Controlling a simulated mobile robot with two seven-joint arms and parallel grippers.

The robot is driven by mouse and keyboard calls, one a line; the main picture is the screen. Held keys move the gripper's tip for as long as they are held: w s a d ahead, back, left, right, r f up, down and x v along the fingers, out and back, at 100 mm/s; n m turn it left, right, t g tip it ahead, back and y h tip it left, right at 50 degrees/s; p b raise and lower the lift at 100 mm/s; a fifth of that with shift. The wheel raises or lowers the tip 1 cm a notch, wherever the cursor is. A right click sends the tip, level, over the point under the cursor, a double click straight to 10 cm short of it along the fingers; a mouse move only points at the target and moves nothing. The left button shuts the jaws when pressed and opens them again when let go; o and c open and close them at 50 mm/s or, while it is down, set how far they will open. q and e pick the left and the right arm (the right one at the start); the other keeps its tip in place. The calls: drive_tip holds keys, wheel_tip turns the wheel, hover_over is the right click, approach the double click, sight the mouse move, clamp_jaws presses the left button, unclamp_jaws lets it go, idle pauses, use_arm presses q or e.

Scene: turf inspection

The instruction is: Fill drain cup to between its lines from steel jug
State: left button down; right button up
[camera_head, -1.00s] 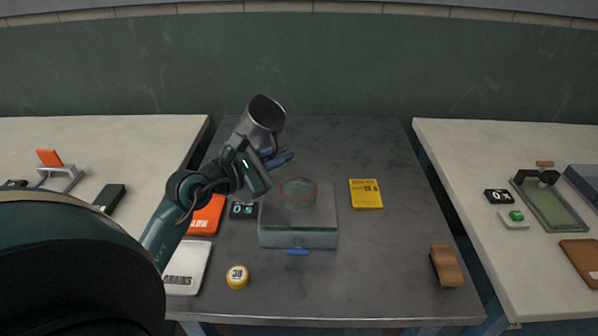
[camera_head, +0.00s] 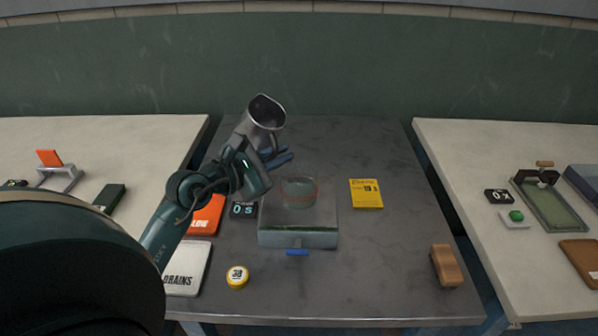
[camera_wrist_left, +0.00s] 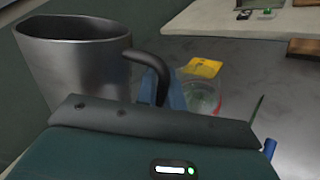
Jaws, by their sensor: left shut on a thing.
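The steel jug (camera_head: 264,117) is held up by my left gripper (camera_head: 262,160), above and behind the drain box, tilted slightly to the right. In the left wrist view the jug (camera_wrist_left: 75,65) shows its wide mouth and dark handle, with the gripper shut at the handle. The clear drain cup (camera_head: 299,192) with red line marks sits on the grey box (camera_head: 298,236) at the table's middle. It also shows in the left wrist view (camera_wrist_left: 203,97), right of the jug. The level in the cup is too small to read. No stream shows. My right gripper is out of view.
A yellow card (camera_head: 366,193) lies right of the box and a wooden block (camera_head: 446,265) at the right front. A timer (camera_head: 243,210), an orange card (camera_head: 207,215), a white "DRAINS" pad (camera_head: 186,268) and a yellow round (camera_head: 237,277) lie left. The right front table is mostly clear.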

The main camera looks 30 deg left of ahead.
use_arm(q)
drive_tip(key=shift+s+a+f+n+t+h+b, duration=0.15)
drive_tip(key=shift+a+n+t+h+b, duration=0.25)
drive_tip(key=shift+n, duration=0.5)
drive_tip(key=shift+w+a+f+n+t+h+b, duration=0.15)
drive_tip(key=shift+a+n+b, duration=0.15)
drive_tip(key=shift+n+b, duration=0.45)
drive_tip(key=shift+s+a+f+n+t+h+b, duration=0.15)
drive_tip(key=shift+a+n+h+b, duration=0.15)
drive_tip(key=shift+n, duration=0.75)
